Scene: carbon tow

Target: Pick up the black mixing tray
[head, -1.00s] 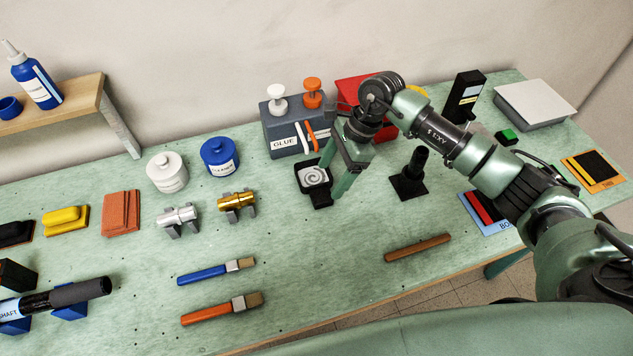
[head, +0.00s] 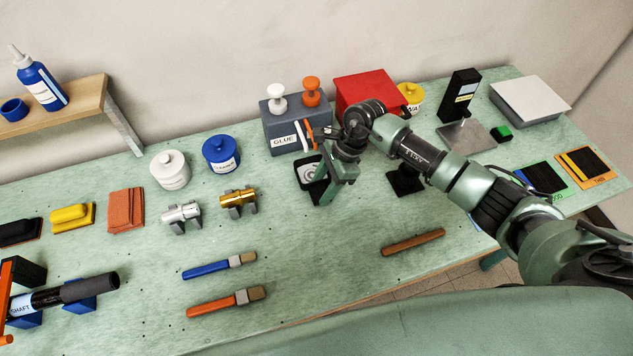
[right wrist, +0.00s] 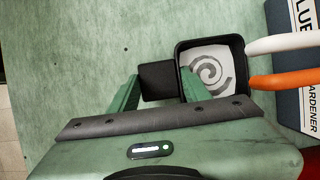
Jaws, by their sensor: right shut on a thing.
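The black mixing tray (head: 299,180) stands on the green bench in front of the glue box, with a grey swirl on white inside it. In the right wrist view the tray (right wrist: 180,63) has a flat black tab (right wrist: 157,80) on its left side. My right gripper (head: 326,188) comes down over the tray's near side and hides part of it. In the right wrist view its fingers (right wrist: 158,92) are on both sides of the tab, shut on it. I cannot tell whether the tray is clear of the bench. My left gripper is not in view.
The grey glue box (head: 284,139) with white and orange knobs stands close behind the tray. A black stand (head: 405,183) is to the right, partly hidden by my arm. Blue (head: 205,270) and orange (head: 211,306) brushes lie in front. Bench between is clear.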

